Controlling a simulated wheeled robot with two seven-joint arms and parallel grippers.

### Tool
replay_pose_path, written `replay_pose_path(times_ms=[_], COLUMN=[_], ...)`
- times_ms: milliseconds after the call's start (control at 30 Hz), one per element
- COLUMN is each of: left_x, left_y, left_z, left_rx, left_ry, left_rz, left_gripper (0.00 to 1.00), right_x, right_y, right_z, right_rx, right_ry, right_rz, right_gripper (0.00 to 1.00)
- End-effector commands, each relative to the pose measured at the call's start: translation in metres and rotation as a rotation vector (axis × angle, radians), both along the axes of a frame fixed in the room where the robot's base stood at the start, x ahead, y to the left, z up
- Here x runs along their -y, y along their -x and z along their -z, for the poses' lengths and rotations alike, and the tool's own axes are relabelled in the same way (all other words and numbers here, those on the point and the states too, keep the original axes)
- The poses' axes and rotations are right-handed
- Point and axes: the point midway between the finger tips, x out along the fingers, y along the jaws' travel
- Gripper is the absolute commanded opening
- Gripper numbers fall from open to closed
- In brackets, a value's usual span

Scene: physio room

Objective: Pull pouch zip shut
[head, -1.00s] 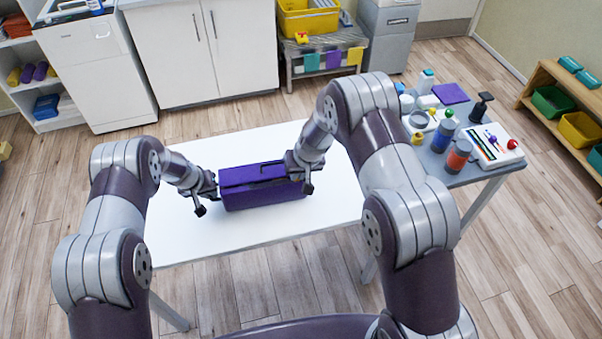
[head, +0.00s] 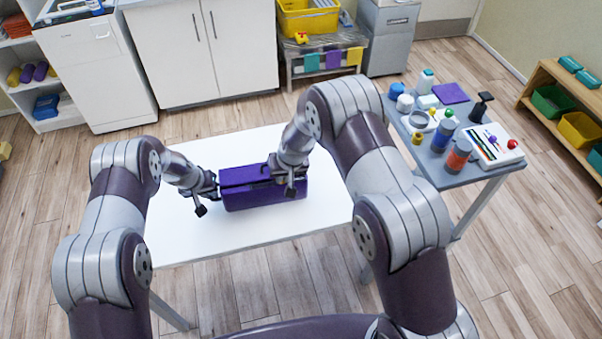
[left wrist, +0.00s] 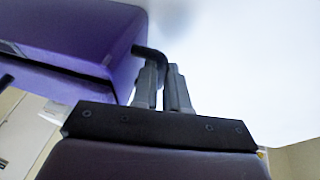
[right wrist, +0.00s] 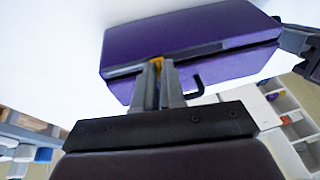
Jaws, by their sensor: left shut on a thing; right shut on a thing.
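The purple pouch (head: 262,197) lies on the white table, long side left to right. In the right wrist view its zip opening (right wrist: 205,50) shows as a wide dark gap on the left gripper's side and a thin line on the other. My left gripper (head: 213,187) is shut at the pouch's left end; the left wrist view shows a black curved piece (left wrist: 150,53) at its fingertips, but the exact hold is unclear.
The white table (head: 185,235) is otherwise clear around the pouch. A grey side table (head: 440,178) on the right holds bottles, jars and a white board. A low shelf (head: 535,92) with bins stands far right; cabinets are behind.

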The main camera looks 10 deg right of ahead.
Motion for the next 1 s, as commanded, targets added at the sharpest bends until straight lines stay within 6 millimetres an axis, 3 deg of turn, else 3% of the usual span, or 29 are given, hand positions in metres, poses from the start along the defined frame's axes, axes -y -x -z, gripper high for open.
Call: replay_pose_path(times_ms=[1000], left_x=[0.001], left_y=[0.001], left_z=[0.001], left_rx=[-0.002], left_ry=[0.000], left_rz=[0.004], left_gripper=[0.00], right_x=[-0.041], right_y=[-0.001], right_z=[-0.001], right_rx=[0.003], right_ry=[-0.001], right_rz=[-0.001], right_gripper=[0.00])
